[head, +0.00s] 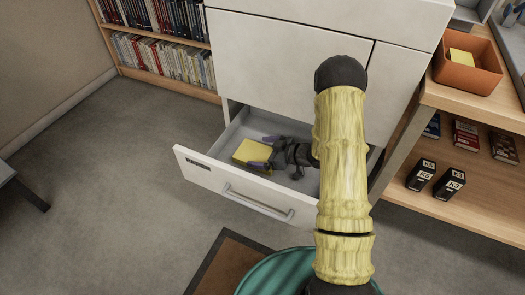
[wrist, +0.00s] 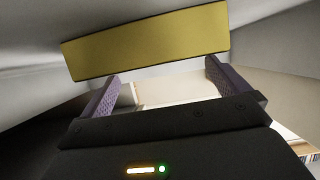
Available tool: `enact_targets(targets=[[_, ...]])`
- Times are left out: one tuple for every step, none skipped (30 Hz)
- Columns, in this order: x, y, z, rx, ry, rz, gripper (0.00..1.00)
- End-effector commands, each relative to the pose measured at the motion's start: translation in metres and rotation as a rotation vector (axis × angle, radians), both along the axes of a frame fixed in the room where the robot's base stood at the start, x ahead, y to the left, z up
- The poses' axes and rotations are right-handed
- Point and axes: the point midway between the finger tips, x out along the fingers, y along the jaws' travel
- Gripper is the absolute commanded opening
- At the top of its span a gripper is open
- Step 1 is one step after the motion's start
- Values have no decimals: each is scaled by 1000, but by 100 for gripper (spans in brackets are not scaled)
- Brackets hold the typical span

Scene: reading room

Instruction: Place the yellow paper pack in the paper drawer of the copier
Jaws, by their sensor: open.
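The yellow paper pack (head: 248,151) lies inside the pulled-out paper drawer (head: 225,187) of the white copier (head: 270,48), near the drawer's front left. My gripper (head: 264,153) is low in the drawer, at the right side of the pack, with its fingers apart. In the wrist view, the pack (wrist: 150,42) spans the top as a long slanted yellow face, just beyond the tips of my open gripper (wrist: 160,72). I cannot tell whether a finger touches it. My forearm hides the right part of the drawer.
An orange bin (head: 468,74) with another yellow item (head: 461,55) stands on the wooden shelf unit (head: 490,107) at the right. Black boxes (head: 421,175) sit on its lower shelf. A teal round object (head: 275,274) is at the bottom. The floor left of the drawer is clear.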

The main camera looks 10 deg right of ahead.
Motion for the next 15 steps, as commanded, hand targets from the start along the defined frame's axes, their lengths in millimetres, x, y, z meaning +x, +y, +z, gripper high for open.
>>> enact_targets(targets=[[-3, 1, -5, 0, 13, 2, 100], [-3, 2, -2, -1, 13, 2, 100], [-3, 1, 3, -1, 12, 3, 100], [-3, 0, 6, -2, 11, 2, 100], [-6, -5, 9, -1, 13, -2, 100], [-9, -10, 12, -1, 14, -4, 100], [-12, -15, 15, 0, 13, -4, 100], [-15, -18, 18, -1, 12, -4, 100], [-19, -24, 21, 0, 11, -5, 100], [-22, -28, 24, 0, 11, -5, 100], [-25, -32, 26, 0, 10, -3, 100], [-29, -37, 29, 1, 11, -4, 100], [-31, -40, 31, 1, 10, -3, 100], [-33, -43, 32, 1, 10, -1, 100], [-36, -47, 34, 1, 8, -1, 100]])
